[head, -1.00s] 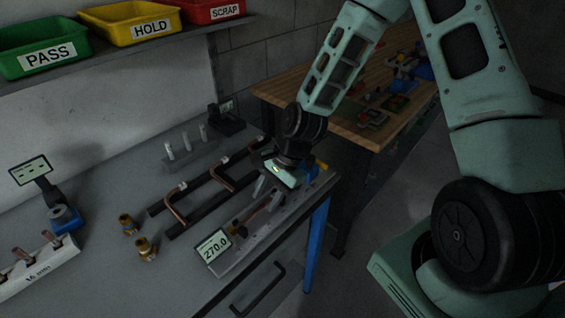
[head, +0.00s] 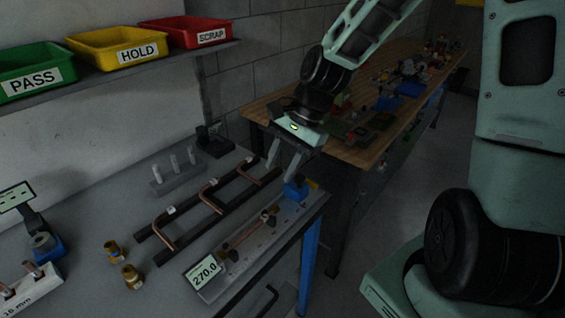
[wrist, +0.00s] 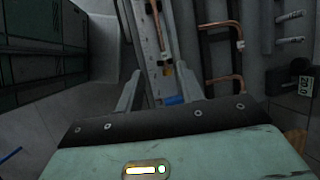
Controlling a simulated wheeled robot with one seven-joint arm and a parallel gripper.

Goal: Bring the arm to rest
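My gripper (head: 282,172) is raised above the right end of the grey bench, near the blue block of the gauge. Its two fingers are apart with nothing between them. In the wrist view my gripper (wrist: 158,98) also shows its fingers spread and empty. A copper tube (head: 247,232) lies along the gauge fixture (head: 232,268) at the bench's front edge, below and left of the fingers and clear of them. The gauge display (head: 204,272) reads 270.0. Bent copper tubes (head: 210,197) lie across a black rack (head: 190,228) behind the gauge.
Two brass fittings (head: 112,252) stand left of the rack. A grey block with upright pegs (head: 175,170) stands behind it. PASS (head: 30,75), HOLD (head: 120,48) and SCRAP (head: 190,33) bins sit on a shelf. A wooden table (head: 355,150) with clutter stands behind my gripper.

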